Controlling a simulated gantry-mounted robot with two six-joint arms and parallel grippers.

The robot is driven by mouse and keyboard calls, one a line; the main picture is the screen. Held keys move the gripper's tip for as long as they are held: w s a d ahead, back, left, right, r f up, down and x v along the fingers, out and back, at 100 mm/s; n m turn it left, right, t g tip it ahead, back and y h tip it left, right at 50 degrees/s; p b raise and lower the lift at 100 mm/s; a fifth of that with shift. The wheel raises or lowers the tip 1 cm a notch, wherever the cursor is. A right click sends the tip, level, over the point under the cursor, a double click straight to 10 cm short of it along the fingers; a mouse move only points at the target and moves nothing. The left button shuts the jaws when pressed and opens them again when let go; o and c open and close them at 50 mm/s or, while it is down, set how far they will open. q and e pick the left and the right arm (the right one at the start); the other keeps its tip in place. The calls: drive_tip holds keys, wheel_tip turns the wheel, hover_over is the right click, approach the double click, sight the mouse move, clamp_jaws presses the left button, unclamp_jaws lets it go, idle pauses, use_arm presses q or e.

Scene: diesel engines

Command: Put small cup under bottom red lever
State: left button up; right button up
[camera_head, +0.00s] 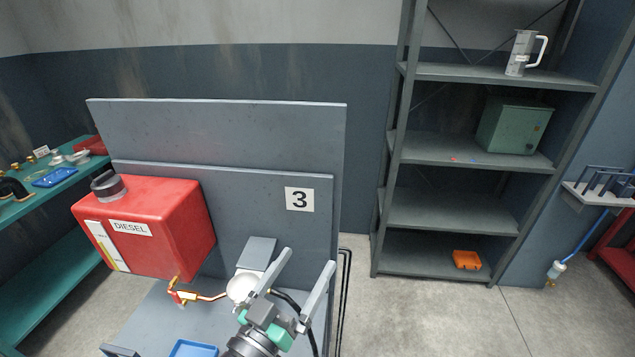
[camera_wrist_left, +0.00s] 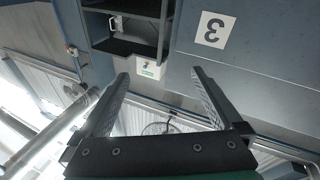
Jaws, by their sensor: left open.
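A red lever (camera_head: 174,284) sits on a brass valve at the end of a copper pipe, below the red DIESEL tank (camera_head: 165,232). The pipe runs to a white round part (camera_head: 240,288) on the grey stand. A silver, cup-like vessel with a white handle (camera_head: 520,52) stands upright on the top visible shelf at the right; I cannot tell if it is the small cup. My left gripper (camera_head: 309,257) is open and empty, in front of the stand and right of the lever. Its two spread fingers (camera_wrist_left: 160,72) show in the left wrist view. My right gripper is not seen.
A grey panel (camera_head: 250,205) marked 3 rises behind the tank. A metal shelf unit (camera_head: 450,212) holds a green box (camera_head: 513,126) and an orange item (camera_head: 466,260). A blue tray (camera_head: 194,349) lies at the bottom edge. A teal bench (camera_head: 45,270) stands left.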

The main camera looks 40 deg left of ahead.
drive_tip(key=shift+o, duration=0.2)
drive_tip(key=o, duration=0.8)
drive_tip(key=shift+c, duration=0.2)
use_arm(q)
drive_tip(key=s+d+r+m+t+h, duration=0.1)
drive_tip(key=d+r+m+t+h, duration=0.1)
drive_tip(key=r, duration=0.8)
drive_tip(key=s+d+r+m+t+h, duration=0.2)
drive_tip(key=d+r+t, duration=0.1)
drive_tip(key=r, duration=0.8)
drive_tip(key=s+d+r+m+t+h, duration=0.2)
drive_tip(key=d+r+t+h, duration=0.1)
drive_tip(key=r, duration=0.8)
drive_tip(key=shift+d+r, duration=0.15)
drive_tip(key=shift+d, duration=0.2)
drive_tip(key=shift+s+a, duration=0.1)
drive_tip(key=shift+s, duration=0.05)
